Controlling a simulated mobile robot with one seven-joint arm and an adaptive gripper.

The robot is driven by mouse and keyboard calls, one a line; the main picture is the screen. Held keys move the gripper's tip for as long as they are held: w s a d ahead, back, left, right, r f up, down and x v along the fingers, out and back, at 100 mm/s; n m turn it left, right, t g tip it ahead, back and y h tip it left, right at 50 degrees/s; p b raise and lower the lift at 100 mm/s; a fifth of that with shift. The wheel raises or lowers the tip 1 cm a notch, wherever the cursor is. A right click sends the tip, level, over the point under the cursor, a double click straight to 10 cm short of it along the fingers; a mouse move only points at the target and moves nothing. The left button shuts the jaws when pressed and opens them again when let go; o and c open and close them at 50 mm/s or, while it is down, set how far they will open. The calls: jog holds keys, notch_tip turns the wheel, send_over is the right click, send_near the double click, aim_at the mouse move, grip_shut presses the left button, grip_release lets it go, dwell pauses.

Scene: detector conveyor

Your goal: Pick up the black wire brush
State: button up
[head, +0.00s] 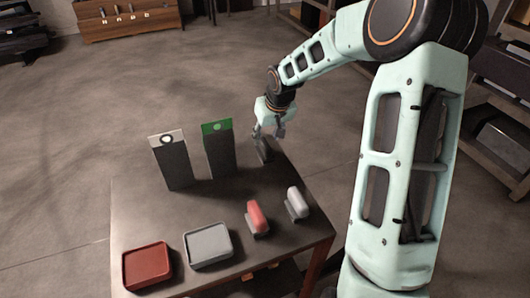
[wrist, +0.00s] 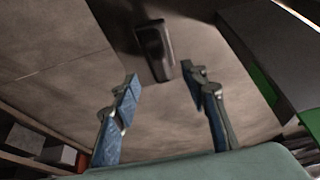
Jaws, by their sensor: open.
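The black wire brush (head: 264,151) is a dark, upright-looking shape at the table's far right corner, just below my gripper (head: 267,133) in the head view. In the wrist view the black brush (wrist: 155,50) lies ahead of and between the fingertips of my gripper (wrist: 163,88), nearer the top of the picture. The fingers are spread wide and nothing is between them. I cannot tell how large the gap between fingertips and brush is. The gripper partly covers the brush's upper end in the head view.
A tall dark box with a green top (head: 218,150) stands close left of the brush; a white-topped one (head: 171,160) is farther left. A red brush (head: 257,218), a light grey brush (head: 297,204), a red tray (head: 147,266) and a grey tray (head: 208,246) are nearer. The table's (head: 140,218) middle is clear.

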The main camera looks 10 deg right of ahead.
aim_at(265, 143)
jog(key=shift+x, duration=2.7)
jog(key=shift+s, duration=0.15)
jog(key=shift+c, duration=0.7)
grip_shut()
